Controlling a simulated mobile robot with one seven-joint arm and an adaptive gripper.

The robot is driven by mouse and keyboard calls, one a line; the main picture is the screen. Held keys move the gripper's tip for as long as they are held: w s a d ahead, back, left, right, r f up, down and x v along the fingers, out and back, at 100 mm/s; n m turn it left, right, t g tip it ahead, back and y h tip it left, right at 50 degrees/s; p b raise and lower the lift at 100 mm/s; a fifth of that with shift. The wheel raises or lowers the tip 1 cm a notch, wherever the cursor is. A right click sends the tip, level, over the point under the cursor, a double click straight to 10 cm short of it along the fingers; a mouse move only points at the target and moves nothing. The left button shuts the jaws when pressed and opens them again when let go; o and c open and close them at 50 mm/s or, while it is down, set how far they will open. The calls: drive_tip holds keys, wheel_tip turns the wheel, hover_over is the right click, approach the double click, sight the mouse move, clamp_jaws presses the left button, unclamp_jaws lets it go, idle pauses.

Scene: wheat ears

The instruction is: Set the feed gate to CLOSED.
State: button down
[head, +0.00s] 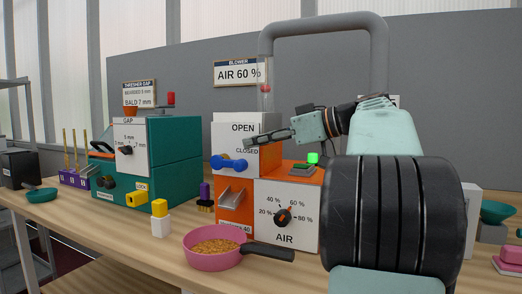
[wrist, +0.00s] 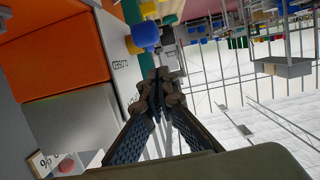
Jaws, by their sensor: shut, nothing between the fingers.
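The feed gate's handle (head: 230,164) is blue with rounded ends and sits at the lower front of a white panel (head: 225,134) on the orange blower machine. The panel reads OPEN near its top and CLOSED lower down; the handle lies just below the CLOSED word. In the wrist view a blue knob (wrist: 145,34) with a yellow-orange part shows beyond my fingertips, beside the partly readable label. My gripper (head: 249,144) is shut and empty, in front of the panel between the two words, above the handle. It also shows in the wrist view (wrist: 159,82), apart from the knob.
The AIR dial (head: 283,217) is on the machine's lower front, and a metal chute (head: 232,196) is below the handle. A pink pan (head: 213,250) of grain stands in front. A green thresher (head: 172,160) stands to the left. A clear tube rises behind the panel.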

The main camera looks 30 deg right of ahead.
drive_tip(key=s+d+f, duration=0.4)
drive_tip(key=s+f, duration=0.1)
drive_tip(key=s, duration=0.1)
drive_tip(key=shift+s+d+f, duration=0.2)
drive_tip(key=shift+s+d, duration=0.1)
